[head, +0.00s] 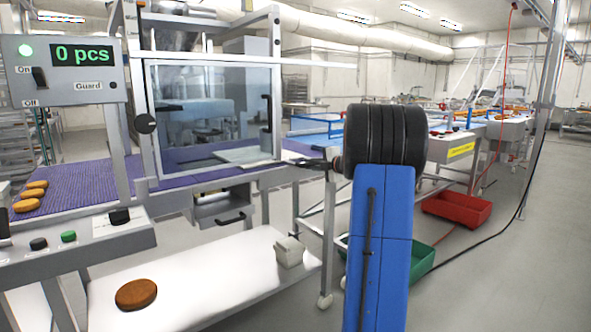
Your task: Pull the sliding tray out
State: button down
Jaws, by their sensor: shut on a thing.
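The sliding tray (248,154) appears as a pale flat plate at the lower right of the clear guarded box, level with the purple belt. My gripper (297,162) reaches in from the right, at the tray's right end, and is shut on it. The fingers are small and dark, and the exact grip point is hard to make out. My black wrist and blue arm link hide what lies behind them. The clear guard door (210,115) has a black upright handle and stands in front of the box interior.
A grey drawer-like box (222,207) with a black handle hangs under the belt (85,180). A control panel (62,70) reads 0 pcs. A brown round (136,294) and a small pale container (289,252) sit on the white lower shelf. Red (456,208) and green (420,262) crates stand at right.

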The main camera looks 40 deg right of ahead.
jog(key=d, duration=1.3)
jog(key=shift+s+d, duration=0.3)
jog(key=shift+d, duration=0.05)
jog(key=c, duration=1.7)
grip_release()
jog(key=shift+d, duration=0.2)
jog(key=shift+a, duration=0.1)
jog(key=v, duration=1.7)
jog(key=shift+s, duration=0.2)
